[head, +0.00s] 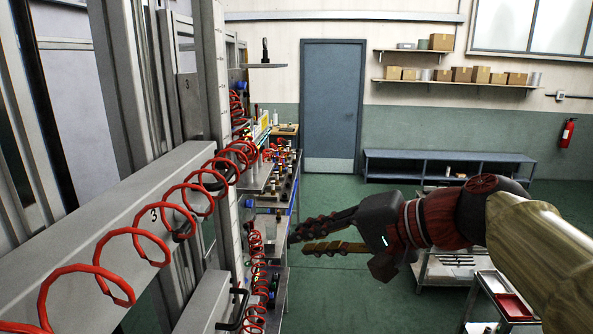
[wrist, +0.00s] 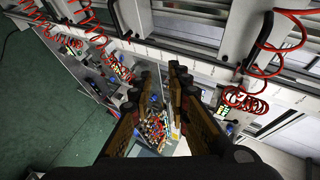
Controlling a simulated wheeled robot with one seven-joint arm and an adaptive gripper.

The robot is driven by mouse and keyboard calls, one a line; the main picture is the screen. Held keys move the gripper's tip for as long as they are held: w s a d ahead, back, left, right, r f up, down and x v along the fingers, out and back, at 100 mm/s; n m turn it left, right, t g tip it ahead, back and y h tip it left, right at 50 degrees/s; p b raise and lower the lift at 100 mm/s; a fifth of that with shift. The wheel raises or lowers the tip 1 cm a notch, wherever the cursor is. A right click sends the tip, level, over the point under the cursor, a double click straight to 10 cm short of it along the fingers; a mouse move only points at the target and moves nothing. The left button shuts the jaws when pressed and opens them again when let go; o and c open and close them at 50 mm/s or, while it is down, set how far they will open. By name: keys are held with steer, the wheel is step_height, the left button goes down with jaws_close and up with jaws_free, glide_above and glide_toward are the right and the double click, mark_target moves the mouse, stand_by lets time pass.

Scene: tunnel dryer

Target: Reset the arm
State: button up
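My gripper (head: 322,238) is in the middle of the head view, at the end of my arm, which reaches in from the right. Its two fingers point left toward the machine and stand apart with a gap between them. Nothing shows between the fingers. In the wrist view my gripper (wrist: 160,105) is seen from behind, its fingers apart, with machine parts visible beyond the gap. The fingers appear clear of the machine, though the exact distance is hard to tell.
The machine's grey beam (head: 110,225) with a red coiled hose (head: 145,232) fills the left. A bench (head: 272,200) with small fittings stands beyond my gripper. A cart with a red tray (head: 513,306) is at lower right. Green floor (head: 335,195) is open toward the blue door (head: 332,105).

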steer(key=s+d+f+n+h+b, duration=0.1)
steer(key=s+d+f, duration=0.4)
steer(key=f, duration=0.5)
steer(key=s+d+f+n+g+h+b, duration=0.1)
steer(key=s+d+f+h, duration=0.4)
steer(key=f, duration=0.5)
steer(key=s+d+f+n+h+b, duration=0.2)
steer(key=s+d+f+h+b, duration=0.2)
steer(key=f, duration=0.6)
steer(key=s+d, duration=0.2)
steer(key=shift+s+d+n, duration=0.3)
steer(key=shift+s+d, duration=0.05)
steer(key=shift+d, duration=0.05)
